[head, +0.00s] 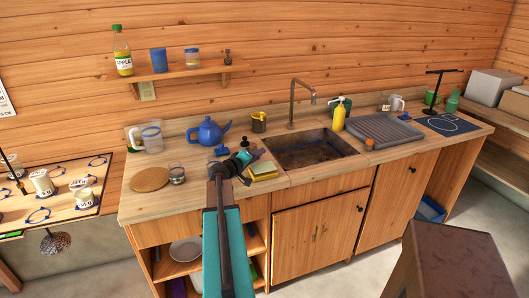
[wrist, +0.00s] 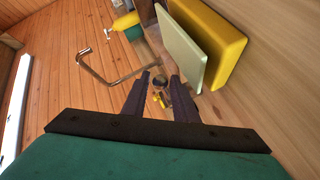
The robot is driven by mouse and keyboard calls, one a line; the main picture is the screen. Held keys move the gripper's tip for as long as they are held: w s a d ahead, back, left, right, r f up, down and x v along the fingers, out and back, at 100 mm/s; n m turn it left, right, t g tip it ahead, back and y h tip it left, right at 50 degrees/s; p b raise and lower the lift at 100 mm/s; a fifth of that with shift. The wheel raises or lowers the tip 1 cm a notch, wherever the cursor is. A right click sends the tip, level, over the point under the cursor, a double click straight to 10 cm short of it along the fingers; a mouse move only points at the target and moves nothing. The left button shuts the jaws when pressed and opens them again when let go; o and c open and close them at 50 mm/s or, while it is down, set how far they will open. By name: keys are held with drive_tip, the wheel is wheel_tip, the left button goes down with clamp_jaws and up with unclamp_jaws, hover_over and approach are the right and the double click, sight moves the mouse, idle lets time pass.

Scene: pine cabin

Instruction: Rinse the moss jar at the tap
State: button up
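My gripper (head: 245,157) is over the counter, left of the sink. In the wrist view its two fingers (wrist: 160,88) stand apart with nothing held between them. The tap (head: 293,98) rises behind the dark sink basin (head: 312,152); it also shows in the wrist view (wrist: 92,68). I cannot tell which vessel is the moss jar. A small glass jar (head: 177,175) stands on the counter's left part, away from my gripper. A blue-banded jar (head: 192,58) stands on the wall shelf.
A yellow block with a pale green slab (head: 263,171) lies beside my gripper. A blue teapot (head: 208,132), a cup with yellow tools (head: 259,122) and a yellow bottle (head: 339,115) stand nearby. A grey drying rack (head: 383,129) is right of the sink.

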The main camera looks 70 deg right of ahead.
drive_tip(key=shift+p+x, duration=0.75)
drive_tip(key=shift+x, duration=2.1)
drive_tip(key=shift+c, duration=0.2)
clamp_jaws()
